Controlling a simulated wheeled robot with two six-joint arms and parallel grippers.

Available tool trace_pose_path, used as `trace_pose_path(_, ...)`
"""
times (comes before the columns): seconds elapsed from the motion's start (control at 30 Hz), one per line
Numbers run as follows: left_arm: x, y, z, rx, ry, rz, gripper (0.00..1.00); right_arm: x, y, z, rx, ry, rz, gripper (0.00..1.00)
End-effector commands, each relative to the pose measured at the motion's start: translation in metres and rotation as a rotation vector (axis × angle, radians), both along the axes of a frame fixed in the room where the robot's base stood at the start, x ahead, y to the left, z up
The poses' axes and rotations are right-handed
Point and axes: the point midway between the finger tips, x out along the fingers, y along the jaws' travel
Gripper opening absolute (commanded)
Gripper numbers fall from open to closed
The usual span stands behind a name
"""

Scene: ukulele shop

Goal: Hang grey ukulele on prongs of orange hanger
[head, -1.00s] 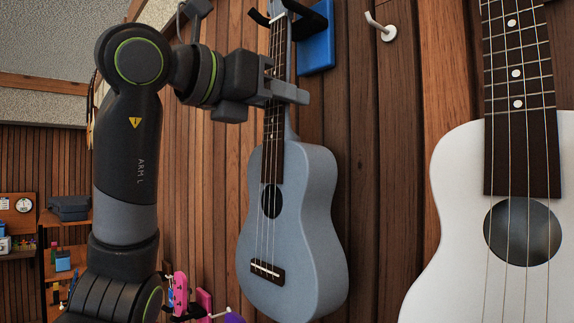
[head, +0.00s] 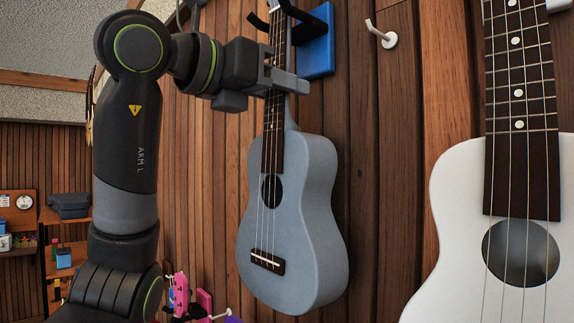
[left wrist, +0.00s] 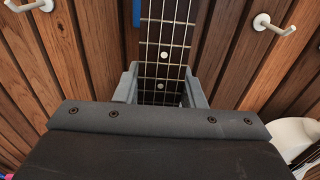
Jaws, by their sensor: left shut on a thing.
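The grey ukulele (head: 300,225) hangs upright in front of the wood wall in the head view, its headstock above the frame. My left gripper (head: 283,82) is shut on its neck; in the left wrist view the dark fretboard (left wrist: 163,45) lies between the two fingers. A blue hanger (head: 315,50) with black prongs is just behind and right of the upper neck. The neck passes close to these prongs, but I cannot tell whether it rests on them. I see no orange hanger. My right gripper is out of view.
A white ukulele (head: 455,230) stands large and close at the right. A white wall peg (head: 388,40) juts out between the two ukuleles; more pegs show in the left wrist view (left wrist: 265,22). Pink items (head: 182,292) and shelves (head: 70,245) are low on the left.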

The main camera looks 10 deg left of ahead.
Motion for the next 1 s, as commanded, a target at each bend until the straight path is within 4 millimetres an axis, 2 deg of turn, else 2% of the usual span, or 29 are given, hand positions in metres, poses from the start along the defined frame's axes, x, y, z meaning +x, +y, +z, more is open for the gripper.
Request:
trace_pose_path(0.43, -0.002, 0.001, 0.003, -0.001, -0.003, 0.000, 0.00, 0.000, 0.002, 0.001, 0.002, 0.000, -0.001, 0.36)
trace_pose_path(1.0, -0.024, 0.018, 0.003, -0.001, -0.003, 0.001, 0.00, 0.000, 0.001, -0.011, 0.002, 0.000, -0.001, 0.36)
